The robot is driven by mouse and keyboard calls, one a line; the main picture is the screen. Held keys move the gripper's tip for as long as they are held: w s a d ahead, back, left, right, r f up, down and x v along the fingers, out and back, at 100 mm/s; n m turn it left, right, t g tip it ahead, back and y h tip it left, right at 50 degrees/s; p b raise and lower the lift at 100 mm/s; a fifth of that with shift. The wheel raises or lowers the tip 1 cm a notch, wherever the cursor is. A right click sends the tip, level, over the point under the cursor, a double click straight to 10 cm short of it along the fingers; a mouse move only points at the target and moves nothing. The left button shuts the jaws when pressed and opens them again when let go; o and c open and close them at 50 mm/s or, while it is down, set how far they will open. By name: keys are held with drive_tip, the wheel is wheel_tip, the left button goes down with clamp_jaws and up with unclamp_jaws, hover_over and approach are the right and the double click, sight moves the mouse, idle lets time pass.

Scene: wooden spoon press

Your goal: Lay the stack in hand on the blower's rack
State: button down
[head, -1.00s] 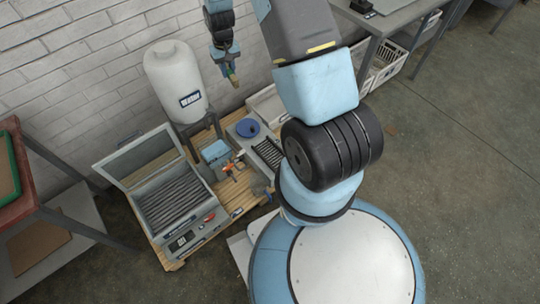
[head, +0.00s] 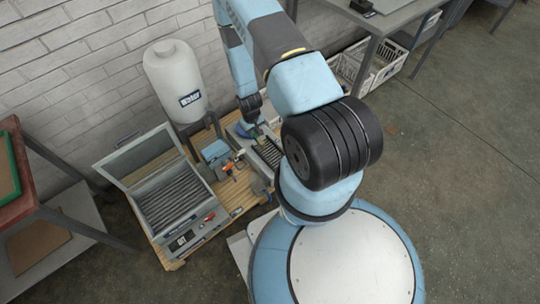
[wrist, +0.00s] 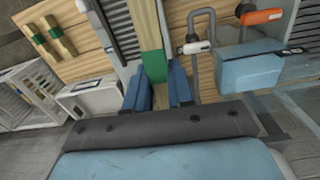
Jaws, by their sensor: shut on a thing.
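My gripper (wrist: 158,95) is shut on the stack (wrist: 152,64), a pale wooden piece with a broad green band between the two blue fingers. In the head view my gripper (head: 256,133) points down over the blower (head: 235,136), at the back of the wooden pallet. The stack is too small to make out clearly there. A dark slatted rack (head: 269,153) lies just in front and to the right of my gripper. In the wrist view a dark slatted rack (wrist: 117,25) shows just left of the stack. I cannot tell whether the stack touches anything.
An open grey box (head: 172,195) with dark ribs stands at the left of the pallet. A white tank (head: 176,82) stands by the wall. A blue box (wrist: 262,70) and an orange handle (wrist: 261,16) are close right of my gripper. Two green-banded wooden pieces (wrist: 47,40) lie upper left.

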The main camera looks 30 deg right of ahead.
drive_tip(key=s+f, duration=1)
hover_over(271, 154)
drive_tip(key=shift+n, duration=0.3)
drive_tip(key=f, duration=0.8)
drive_tip(key=shift+s+a+f, duration=0.25)
drive_tip(key=shift+s, duration=0.15)
drive_tip(key=shift+w+d+f, duration=0.3)
drive_tip(key=shift+w+f, duration=0.05)
drive_tip(key=shift+f, duration=0.15)
drive_tip(key=shift+w+f, duration=0.1)
drive_tip(key=shift+f, duration=1.55)
drive_tip(key=c, duration=1)
unclamp_jaws()
